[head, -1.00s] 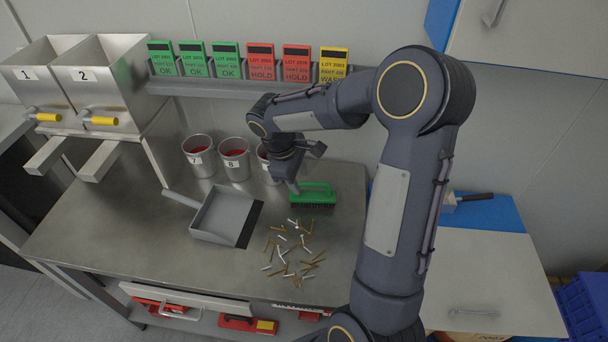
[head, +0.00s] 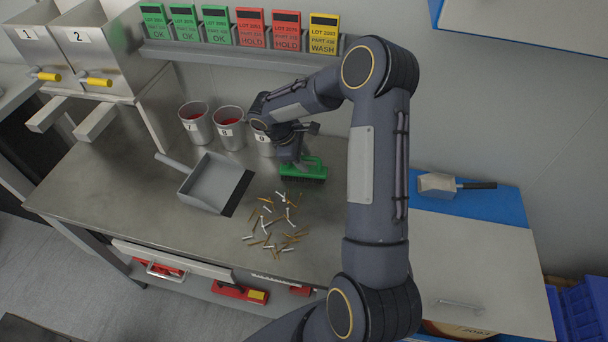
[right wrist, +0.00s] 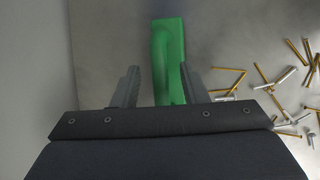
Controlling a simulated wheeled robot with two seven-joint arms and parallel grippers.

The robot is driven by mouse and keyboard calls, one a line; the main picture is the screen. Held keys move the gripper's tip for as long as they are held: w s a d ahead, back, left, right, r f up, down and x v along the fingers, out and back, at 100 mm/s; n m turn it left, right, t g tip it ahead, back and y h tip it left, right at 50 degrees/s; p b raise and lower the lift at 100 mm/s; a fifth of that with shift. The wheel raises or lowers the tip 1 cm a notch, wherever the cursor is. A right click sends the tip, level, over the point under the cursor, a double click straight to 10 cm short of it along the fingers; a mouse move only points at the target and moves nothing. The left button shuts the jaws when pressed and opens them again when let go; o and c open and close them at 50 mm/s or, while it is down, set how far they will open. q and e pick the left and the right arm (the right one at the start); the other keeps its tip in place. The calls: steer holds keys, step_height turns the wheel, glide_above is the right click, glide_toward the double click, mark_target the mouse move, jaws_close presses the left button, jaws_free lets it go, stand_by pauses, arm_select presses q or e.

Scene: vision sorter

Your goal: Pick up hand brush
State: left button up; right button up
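The hand brush has a green back and handle with dark bristles (head: 308,173). It rests bristles down on the steel table, behind the loose screws. My right gripper (head: 299,164) is right at the brush and covers part of its handle in the head view. In the right wrist view, the green handle (right wrist: 168,55) lies between the two open fingers of my right gripper (right wrist: 160,85). A gap shows between the handle and the left finger; the right finger is close beside the handle, and I cannot tell if it touches. My left gripper is not in view.
Loose screws (head: 272,228) lie scattered in front of the brush. A grey dustpan (head: 210,183) lies to the left. Several metal cups (head: 229,133) stand behind, below a rack of lot cards (head: 220,26). A scoop (head: 440,185) lies on a blue surface at the right.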

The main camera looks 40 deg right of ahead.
steer(key=shift+f, duration=0.1)
steer(key=shift+c, duration=0.4)
jaws_close()
